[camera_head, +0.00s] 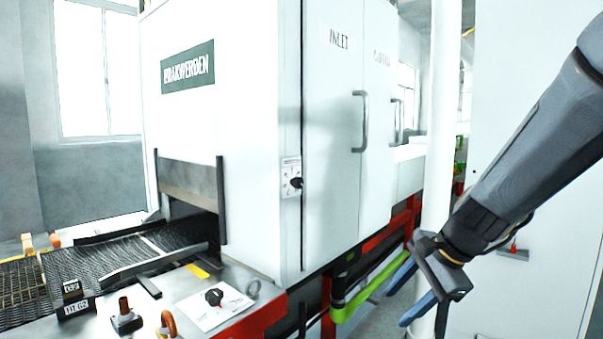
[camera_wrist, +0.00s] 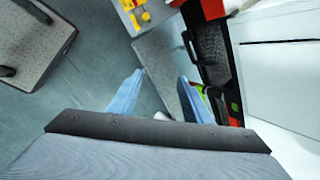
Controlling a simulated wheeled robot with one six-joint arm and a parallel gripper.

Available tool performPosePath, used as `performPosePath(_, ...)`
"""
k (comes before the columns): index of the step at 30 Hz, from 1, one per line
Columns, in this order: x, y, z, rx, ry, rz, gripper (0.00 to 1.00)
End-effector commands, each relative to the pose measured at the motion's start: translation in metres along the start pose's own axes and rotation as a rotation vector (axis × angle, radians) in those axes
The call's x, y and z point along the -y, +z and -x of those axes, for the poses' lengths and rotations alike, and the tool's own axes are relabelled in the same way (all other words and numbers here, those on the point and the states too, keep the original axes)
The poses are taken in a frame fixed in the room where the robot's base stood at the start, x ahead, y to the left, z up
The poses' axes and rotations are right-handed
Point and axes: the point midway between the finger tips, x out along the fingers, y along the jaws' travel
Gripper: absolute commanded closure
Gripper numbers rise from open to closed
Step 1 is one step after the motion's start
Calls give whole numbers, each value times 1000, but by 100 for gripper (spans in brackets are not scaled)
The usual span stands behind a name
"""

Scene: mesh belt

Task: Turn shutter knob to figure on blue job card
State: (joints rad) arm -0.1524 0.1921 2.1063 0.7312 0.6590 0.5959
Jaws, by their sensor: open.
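A black knob (camera_head: 214,297) sits on a white dial plate (camera_head: 222,309) on the grey ledge beside the mesh belt, with a small red mark by it. A second black knob (camera_head: 296,183) is on a small white plate on the machine's side. I cannot tell from the lettering which is the shutter knob. I cannot make out a blue job card in either view. My gripper (camera_head: 397,306) is open and empty, right of the machine and well away from both knobs. Its blue fingers also show apart in the wrist view (camera_wrist: 162,80).
The mesh belt (camera_head: 95,262) runs into the white machine (camera_head: 225,150). A red-brown knob (camera_head: 124,307) and an orange hooked part (camera_head: 168,322) stand near the dial plate. Dark number tags (camera_head: 75,307) are at the belt's edge. A white pipe (camera_head: 437,130) stands near my arm.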

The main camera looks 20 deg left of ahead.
Motion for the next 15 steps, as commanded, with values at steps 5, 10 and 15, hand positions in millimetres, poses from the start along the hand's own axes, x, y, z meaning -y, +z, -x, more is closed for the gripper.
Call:
performPosePath(5,158,66,30,230,-224,-448,55)
performPosePath(10,253,111,62,452,-325,-735,55)
performPosePath(15,293,131,79,567,-352,-857,55)
